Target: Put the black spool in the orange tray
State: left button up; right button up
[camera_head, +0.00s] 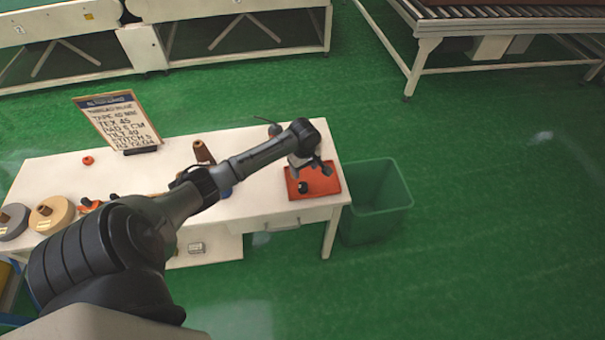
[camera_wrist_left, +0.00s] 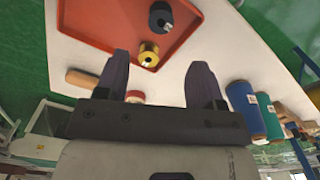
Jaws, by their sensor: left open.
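The orange tray (camera_head: 331,184) lies at the right end of the white table. It also shows in the left wrist view (camera_wrist_left: 100,28). The black spool (camera_wrist_left: 160,17) stands on the tray's floor; in the head view it is the small dark thing (camera_head: 303,187) in the tray. A gold spool (camera_wrist_left: 148,54) is in the tray near its rim. My left gripper (camera_wrist_left: 158,75) is open above the tray edge, its fingers apart and nothing held between them. The gold spool shows between the fingertips, the black one beyond them. My right gripper is not in view.
A blue spool (camera_wrist_left: 242,105) and a tan spool (camera_wrist_left: 82,78) are on the table outside the tray. A sign board (camera_head: 120,120) stands at the table's back. A green bin (camera_head: 378,200) stands right of the table. My left arm hides part of the tabletop.

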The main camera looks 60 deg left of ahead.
pick_arm(q)
jog(key=s+d+f+m+t, duration=0.1)
jog(key=s+d+f+m, duration=0.2)
jog(key=s+d+m, duration=0.45)
jog(key=s+d+f+m, duration=0.2)
jog(key=s+d+m, duration=0.15)
jog(key=d, duration=0.75)
jog(key=s+d+r+m+t, duration=0.2)
jog(key=s+d+r+m, duration=0.6)
jog(key=s+d, duration=0.3)
jog(key=shift+d+m+t, duration=0.3)
jog(key=shift+m, duration=0.6)
jog(key=shift+s, duration=0.1)
